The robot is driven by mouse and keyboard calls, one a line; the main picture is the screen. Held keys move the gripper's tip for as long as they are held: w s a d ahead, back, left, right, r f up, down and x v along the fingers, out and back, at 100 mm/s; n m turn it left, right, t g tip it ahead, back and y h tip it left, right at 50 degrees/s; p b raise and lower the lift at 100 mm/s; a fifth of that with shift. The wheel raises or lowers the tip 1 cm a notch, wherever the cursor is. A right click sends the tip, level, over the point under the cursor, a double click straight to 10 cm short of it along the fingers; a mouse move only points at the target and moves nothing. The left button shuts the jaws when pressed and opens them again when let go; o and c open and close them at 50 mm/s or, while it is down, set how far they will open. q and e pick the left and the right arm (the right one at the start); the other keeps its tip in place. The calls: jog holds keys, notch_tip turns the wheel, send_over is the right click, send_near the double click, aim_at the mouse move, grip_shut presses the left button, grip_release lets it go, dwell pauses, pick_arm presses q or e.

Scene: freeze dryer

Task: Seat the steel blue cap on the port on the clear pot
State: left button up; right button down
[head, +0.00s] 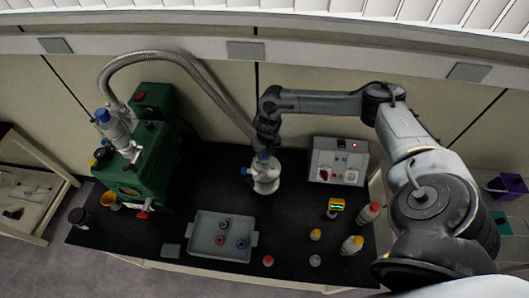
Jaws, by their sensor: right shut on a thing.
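The clear pot (266,183) looks whitish grey and stands on the black bench top, at the middle back. A small blue piece (244,170) shows at its left side. My right gripper (264,151) points down right over the top of the pot. It is shut on a small bluish piece (263,157), which appears to be the steel blue cap. The fingers hide most of it, and I cannot tell whether it touches the port. My left gripper is out of view.
A grey tray (196,247) with several coloured rings lies in front. A green pump (141,182) with a ridged hose (205,82) stands left. A grey control box (339,161) stands right of the pot. Bottles (352,245) stand at the front right. The bench between pot and tray is clear.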

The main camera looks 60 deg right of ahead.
jog(key=shift+f, duration=0.4)
dwell(0.4)
jog(key=c, duration=0.9)
grip_release()
jog(key=shift+o, duration=1.1)
jog(key=shift+r, duration=0.15)
jog(key=shift+r+p, duration=1.5)
jog(key=shift+r, duration=0.35)
jog(key=shift+r+p, duration=0.9)
jog(key=shift+r, duration=0.15)
